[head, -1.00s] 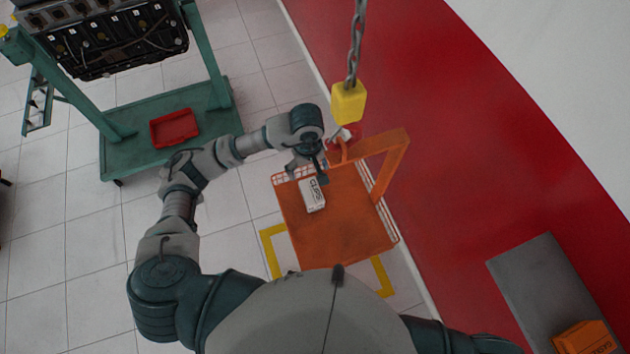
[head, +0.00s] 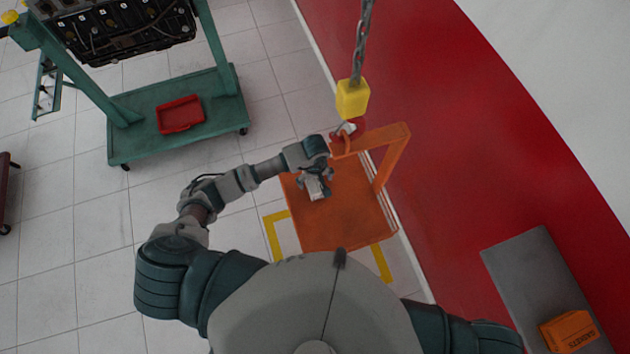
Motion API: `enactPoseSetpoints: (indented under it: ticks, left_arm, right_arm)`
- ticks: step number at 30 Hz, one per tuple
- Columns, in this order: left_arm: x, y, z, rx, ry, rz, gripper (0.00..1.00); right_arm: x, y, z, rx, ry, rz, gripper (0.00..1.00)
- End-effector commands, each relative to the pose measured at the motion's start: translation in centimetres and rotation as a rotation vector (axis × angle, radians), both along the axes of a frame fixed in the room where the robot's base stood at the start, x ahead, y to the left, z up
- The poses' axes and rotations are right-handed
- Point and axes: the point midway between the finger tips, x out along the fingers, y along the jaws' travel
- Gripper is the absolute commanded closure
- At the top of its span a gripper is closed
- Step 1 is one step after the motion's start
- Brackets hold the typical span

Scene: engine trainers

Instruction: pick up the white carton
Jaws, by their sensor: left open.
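The white carton (head: 315,188) lies on the orange platform (head: 345,225), near its far left corner. My left gripper (head: 316,183) is directly over the carton, with its fingers apart on either side of it. The gripper and wrist cover part of the carton, and I cannot tell whether the fingers touch it. My right gripper is out of view; only part of the right arm shows at the lower right.
A yellow block (head: 352,98) hangs on a chain beyond the platform, close to its orange upright frame (head: 393,160). A green engine stand (head: 140,140) with a red tray (head: 180,114) stands at upper left. An orange box (head: 570,330) sits on a grey surface (head: 520,272) at lower right.

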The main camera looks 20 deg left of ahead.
Motion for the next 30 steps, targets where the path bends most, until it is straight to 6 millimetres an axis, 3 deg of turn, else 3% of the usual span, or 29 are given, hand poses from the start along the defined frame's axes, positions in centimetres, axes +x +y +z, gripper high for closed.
enactPoseSetpoints:
  ticks: [3,11,20,30]
  left_arm:
    - [0.0,0.0,-1.1,0.001,0.001,0.002,0.1]
    - [0.0,0.1,-1.4,0.0,-0.001,0.0,0.13]
    - [0.0,0.1,-1.4,0.001,-0.001,0.0,0.88]
    - [0.2,0.1,-0.3,0.0,-0.005,0.0,0.89]
  right_arm:
    - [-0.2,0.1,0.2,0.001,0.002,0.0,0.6]
    - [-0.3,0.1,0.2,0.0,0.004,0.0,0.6]
    - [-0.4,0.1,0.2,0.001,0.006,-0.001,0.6]
    - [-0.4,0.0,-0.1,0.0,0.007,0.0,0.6]
